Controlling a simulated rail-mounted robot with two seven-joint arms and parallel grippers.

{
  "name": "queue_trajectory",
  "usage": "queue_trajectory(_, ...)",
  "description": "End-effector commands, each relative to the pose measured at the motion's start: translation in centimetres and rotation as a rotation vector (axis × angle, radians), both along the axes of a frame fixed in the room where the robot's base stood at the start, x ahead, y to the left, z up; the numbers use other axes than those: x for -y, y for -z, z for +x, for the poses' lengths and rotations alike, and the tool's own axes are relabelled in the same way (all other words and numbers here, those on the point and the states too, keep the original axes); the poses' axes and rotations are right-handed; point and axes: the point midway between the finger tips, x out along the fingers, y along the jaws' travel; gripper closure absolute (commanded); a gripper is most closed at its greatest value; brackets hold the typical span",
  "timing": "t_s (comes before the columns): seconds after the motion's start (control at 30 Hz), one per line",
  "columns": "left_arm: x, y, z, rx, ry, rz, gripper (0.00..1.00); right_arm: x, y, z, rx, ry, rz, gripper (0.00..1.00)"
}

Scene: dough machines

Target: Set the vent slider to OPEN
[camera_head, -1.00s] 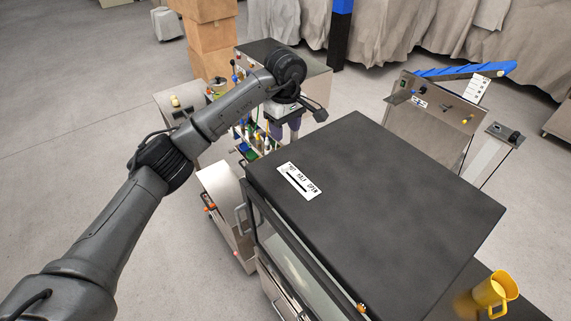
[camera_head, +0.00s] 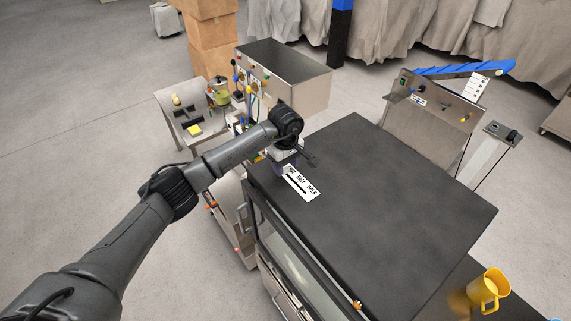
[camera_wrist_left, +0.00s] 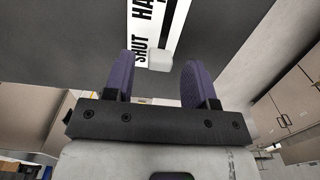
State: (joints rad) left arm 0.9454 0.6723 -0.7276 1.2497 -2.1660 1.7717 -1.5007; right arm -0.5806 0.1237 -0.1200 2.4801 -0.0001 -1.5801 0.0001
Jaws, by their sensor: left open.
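The white vent label plate (camera_head: 303,184) lies on the dark top of the oven-like machine (camera_head: 390,200), near its left edge. It reads SHUT, HALF and OPEN, with a black slot along it. In the left wrist view the plate (camera_wrist_left: 148,25) shows its SHUT end nearest me. A pale slider knob (camera_wrist_left: 160,61) sits by SHUT. My left gripper (camera_wrist_left: 157,66) is open, with its two purple fingers apart on either side of the knob in the picture; I cannot tell whether they touch it. In the head view the gripper (camera_head: 283,166) covers the plate's SHUT end.
A steel machine (camera_head: 290,80) with coloured knobs and a small side table (camera_head: 190,105) stand behind. A control panel machine (camera_head: 430,115) stands at the right. A yellow jug (camera_head: 488,290) is at the lower right. The rest of the dark top is clear.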

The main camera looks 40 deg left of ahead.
Motion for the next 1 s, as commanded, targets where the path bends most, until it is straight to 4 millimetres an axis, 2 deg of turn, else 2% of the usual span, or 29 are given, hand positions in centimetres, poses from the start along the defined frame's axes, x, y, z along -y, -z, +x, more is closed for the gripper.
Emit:
queue_trajectory(0.2,-0.03,1.02,-0.03,0.000,0.000,-0.001,0.49,-0.08,-0.33,0.00,0.000,0.002,0.003,0.57)
queue_trajectory(0.5,-0.03,1.14,-0.02,0.000,0.000,0.000,0.49,-0.20,-0.32,0.00,0.000,0.004,0.007,0.57)
queue_trajectory(1.0,-0.02,1.11,-0.03,0.000,0.000,0.000,0.97,-0.16,-0.32,0.01,0.000,0.003,0.005,0.57)
